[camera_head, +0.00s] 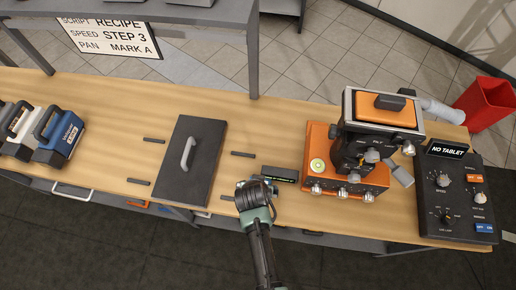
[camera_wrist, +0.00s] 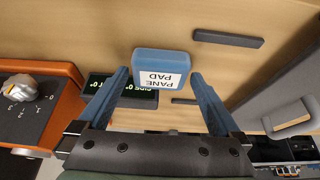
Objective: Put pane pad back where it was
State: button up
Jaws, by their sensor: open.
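The pane pad (camera_wrist: 150,62) is a small blue block with a white label reading "PANE PAD", upside down in the wrist view. My gripper (camera_wrist: 160,75) is open, with one blue finger on each side of the pad near the fingertips. Gaps show between the pad and both fingers, so it does not look gripped. In the head view my gripper (camera_head: 258,188) is over the front of the wooden bench (camera_head: 110,100), left of the orange machine, and mostly hides the pad.
A dark display with green text (camera_head: 280,173) lies beside my gripper. The orange machine (camera_head: 318,143) stands right, then a black control panel (camera_head: 456,200). A grey board with a handle (camera_head: 207,135) lies left, among short dark bars (camera_head: 243,154). Blue and white cases (camera_head: 63,136) stand far left.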

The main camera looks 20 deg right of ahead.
jog(key=v, duration=1.2)
jog(key=w+r+n+t, duration=0.1)
jog(key=w+r+t, duration=0.3)
jog(key=w+r, duration=0.45)
jog(key=w+r+n+t, duration=0.1)
jog(key=w+r+t, duration=0.35)
jog(key=r, duration=0.75)
jog(key=w+a+r+n+t, duration=0.1)
jog(key=w+a+r+t, duration=0.15)
jog(key=r, duration=0.55)
jog(key=w+a+r+t, duration=0.1)
jog(key=w+r, duration=0.2)
jog(key=r, duration=0.6)
jog(key=s+a+r+n+t+y, duration=0.1)
jog(key=s+a+r+t, duration=0.1)
jog(key=r, duration=0.8)
jog(key=s+a+r+n+t+y, duration=0.1)
jog(key=s+r+t, duration=0.4)
jog(key=r, duration=0.6)
jog(key=s+a+r+n+t, duration=0.1)
jog(key=s+a+r+t, duration=0.2)
jog(key=s+r, duration=0.3)
notch_tip(320, 180, up, 6)
jog(key=shift+s+f+n+t+y+p, duration=0.3)
jog(key=shift+n+t+y, duration=0.1)
jog(key=shift+t, duration=0.2)
jog(key=shift+w+f, duration=0.1)
